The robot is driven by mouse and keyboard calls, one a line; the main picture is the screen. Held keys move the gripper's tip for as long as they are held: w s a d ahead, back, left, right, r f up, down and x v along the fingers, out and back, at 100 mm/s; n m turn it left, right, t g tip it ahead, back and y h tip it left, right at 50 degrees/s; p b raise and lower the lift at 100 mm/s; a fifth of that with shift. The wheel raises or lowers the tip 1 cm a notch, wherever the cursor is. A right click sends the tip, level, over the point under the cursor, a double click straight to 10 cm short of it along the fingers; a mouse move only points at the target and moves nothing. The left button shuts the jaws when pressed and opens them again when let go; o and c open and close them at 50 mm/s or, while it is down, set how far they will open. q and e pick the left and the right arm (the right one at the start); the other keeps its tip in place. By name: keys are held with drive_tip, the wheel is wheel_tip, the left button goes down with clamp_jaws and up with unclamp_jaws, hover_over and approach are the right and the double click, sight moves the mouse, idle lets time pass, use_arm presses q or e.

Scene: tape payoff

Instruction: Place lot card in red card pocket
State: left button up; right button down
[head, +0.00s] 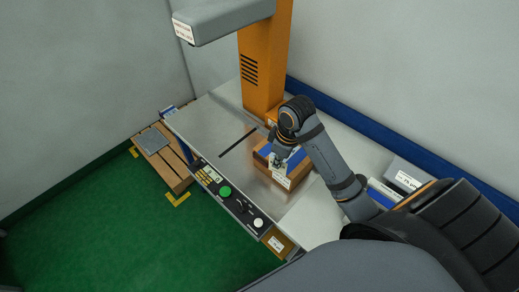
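My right gripper (279,161) reaches down over a brown carton (296,178) with blue on its top, on the grey worktable (215,112). Its fingers are small and partly hidden by the wrist, so I cannot tell if they are open or shut. A white card or label (281,183) shows at the carton's front, just below the gripper. I cannot tell whether it is the lot card or a printed label, or whether the gripper touches it. I make out no red card pocket. My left gripper is not in view.
An orange column (263,60) with a grey overhead arm (225,20) rises behind the table. A control panel (229,195) with buttons runs along the front edge. A labelled grey box (405,176) stands at right. A pallet (168,165) is on the green floor. The table's left part is mostly clear.

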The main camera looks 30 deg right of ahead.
wheel_tip(320, 180, up, 5)
drive_tip(key=s+m+p, duration=0.2)
drive_tip(key=m, duration=0.1)
drive_tip(key=b, duration=0.2)
approach(261, 150)
drive_tip(key=s+a+f, duration=0.2)
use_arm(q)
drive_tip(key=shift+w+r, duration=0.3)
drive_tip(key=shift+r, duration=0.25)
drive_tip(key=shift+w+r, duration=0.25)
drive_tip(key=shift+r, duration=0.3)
use_arm(e)
drive_tip(key=shift+w+f, duration=0.15)
drive_tip(key=shift+f, duration=0.1)
drive_tip(key=f, duration=0.1)
drive_tip(key=f+p, duration=0.2)
drive_tip(key=shift+w+a, duration=0.1)
drive_tip(key=shift+w, duration=0.15)
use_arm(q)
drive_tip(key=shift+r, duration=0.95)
use_arm(e)
drive_tip(key=shift+f, duration=0.25)
drive_tip(key=shift+f, duration=0.1)
